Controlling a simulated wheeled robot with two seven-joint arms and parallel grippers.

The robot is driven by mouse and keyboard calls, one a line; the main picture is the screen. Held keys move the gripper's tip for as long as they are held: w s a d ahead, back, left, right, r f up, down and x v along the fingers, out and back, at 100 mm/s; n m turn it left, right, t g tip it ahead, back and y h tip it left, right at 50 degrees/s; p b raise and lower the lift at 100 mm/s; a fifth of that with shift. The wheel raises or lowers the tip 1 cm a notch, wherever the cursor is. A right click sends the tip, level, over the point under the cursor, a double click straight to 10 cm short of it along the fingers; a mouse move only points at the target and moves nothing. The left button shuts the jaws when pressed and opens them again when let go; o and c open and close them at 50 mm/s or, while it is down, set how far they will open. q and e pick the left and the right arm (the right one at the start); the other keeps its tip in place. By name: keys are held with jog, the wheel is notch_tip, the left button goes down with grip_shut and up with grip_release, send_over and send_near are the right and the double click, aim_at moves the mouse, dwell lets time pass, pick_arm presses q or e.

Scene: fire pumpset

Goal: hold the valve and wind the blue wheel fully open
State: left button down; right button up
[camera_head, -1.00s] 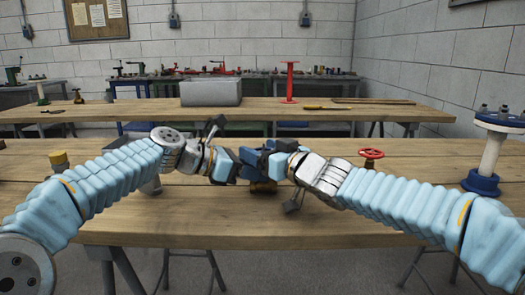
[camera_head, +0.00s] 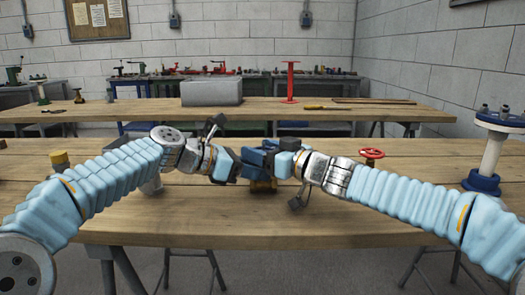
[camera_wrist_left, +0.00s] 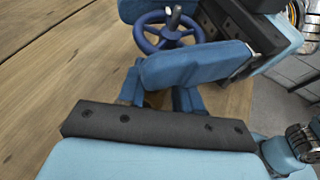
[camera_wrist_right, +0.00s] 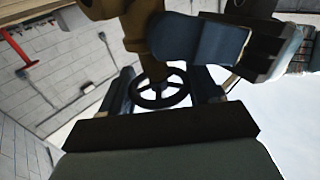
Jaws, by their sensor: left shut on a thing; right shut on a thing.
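The valve, with a brass body, stands on the near bench; its brass base (camera_head: 263,187) shows below my grippers. My left gripper (camera_head: 252,163) comes in low from the left and is shut on the valve body, which is mostly hidden in the head view. My right gripper (camera_head: 286,148) is higher, at the blue wheel. The spoked blue wheel (camera_wrist_left: 166,33) shows in the left wrist view. In the right wrist view, the wheel (camera_wrist_right: 160,90) looks dark and sits between the two fingers of my right gripper, below the brass body (camera_wrist_right: 146,42).
A red handwheel (camera_head: 371,153) stands right of the valve, behind my right arm. A blue-and-white flanged post (camera_head: 487,160) stands at the bench's right. The near bench top (camera_head: 235,222) is clear in front.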

jog(key=shift+r+n+g+y, duration=0.2)
jog(key=shift+n+g+y, duration=1.75)
jog(key=shift+g, duration=0.75)
jog(key=shift+s+d+n+g, duration=0.1)
jog(key=shift+n+g, duration=0.2)
jog(key=shift+n, duration=0.05)
jog(key=o, duration=0.8)
jog(key=shift+s+r, duration=0.1)
jog(key=v, duration=1.2)
jog(key=shift+f, duration=0.25)
